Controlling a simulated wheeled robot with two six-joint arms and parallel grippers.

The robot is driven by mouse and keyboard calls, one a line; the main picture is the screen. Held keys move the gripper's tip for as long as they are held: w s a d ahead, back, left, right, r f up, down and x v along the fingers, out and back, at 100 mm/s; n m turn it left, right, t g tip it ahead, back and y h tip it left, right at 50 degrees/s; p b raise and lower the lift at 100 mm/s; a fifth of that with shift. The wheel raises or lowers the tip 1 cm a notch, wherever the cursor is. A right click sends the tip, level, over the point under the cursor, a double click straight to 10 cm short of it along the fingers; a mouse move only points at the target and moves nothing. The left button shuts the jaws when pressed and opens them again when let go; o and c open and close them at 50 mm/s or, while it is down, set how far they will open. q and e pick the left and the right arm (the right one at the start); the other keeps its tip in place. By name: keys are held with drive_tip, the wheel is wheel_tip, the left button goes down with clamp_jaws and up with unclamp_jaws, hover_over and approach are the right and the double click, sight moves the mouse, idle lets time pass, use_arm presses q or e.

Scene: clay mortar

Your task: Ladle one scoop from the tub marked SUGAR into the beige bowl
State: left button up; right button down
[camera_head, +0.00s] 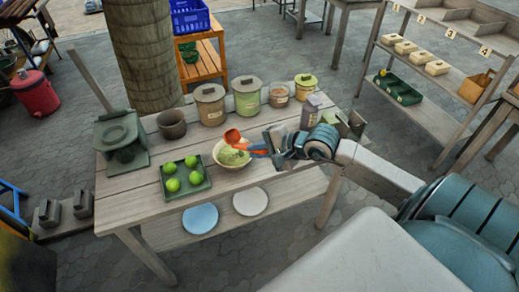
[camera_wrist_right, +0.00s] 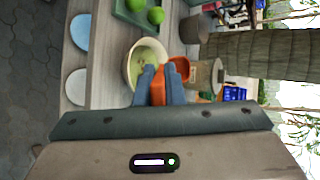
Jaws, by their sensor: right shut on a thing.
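The beige bowl (camera_head: 219,160) stands near the middle of the wooden table with something pale green inside; it also shows in the right wrist view (camera_wrist_right: 132,66). My right gripper (camera_head: 262,150) is shut on an orange ladle (camera_head: 233,136). The ladle's head is over the back part of the bowl, and I cannot tell what it holds. In the right wrist view, the ladle's orange handle (camera_wrist_right: 158,90) runs between the blue fingers. Lidded tubs stand along the table's back: a beige one (camera_head: 209,105), a green one (camera_head: 246,97) and a yellowish one (camera_head: 305,88). Their labels are too small to read.
A green tray (camera_head: 205,187) with several green fruits lies left of the bowl. A dark pot (camera_head: 172,124), a brownish jar (camera_head: 278,97) and a dark box (camera_head: 310,112) stand nearby. A stone mortar-like piece (camera_head: 118,135) stands at the left end. Plates lie on the lower shelf.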

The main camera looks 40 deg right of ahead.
drive_tip(key=r+g+p, duration=0.1)
drive_tip(key=r+p, duration=0.1)
drive_tip(key=p, duration=0.1)
drive_tip(key=w+r+g+p, duration=0.1)
drive_tip(key=r+p, duration=0.1)
drive_tip(key=p, duration=0.2)
drive_tip(key=shift+w+a+r+m, duration=0.1)
drive_tip(key=shift+w+r+m, duration=0.1)
drive_tip(key=shift+m, duration=0.1)
drive_tip(key=w+r+m+g+p, duration=0.1)
drive_tip(key=w+r+g+p, duration=0.3)
drive_tip(key=w+g, duration=0.2)
drive_tip(key=shift+w+r+g+h, duration=0.2)
drive_tip(key=shift+w+g+h, duration=0.2)
drive_tip(key=shift+w, duration=0.4)
drive_tip(key=shift+f, duration=0.1)
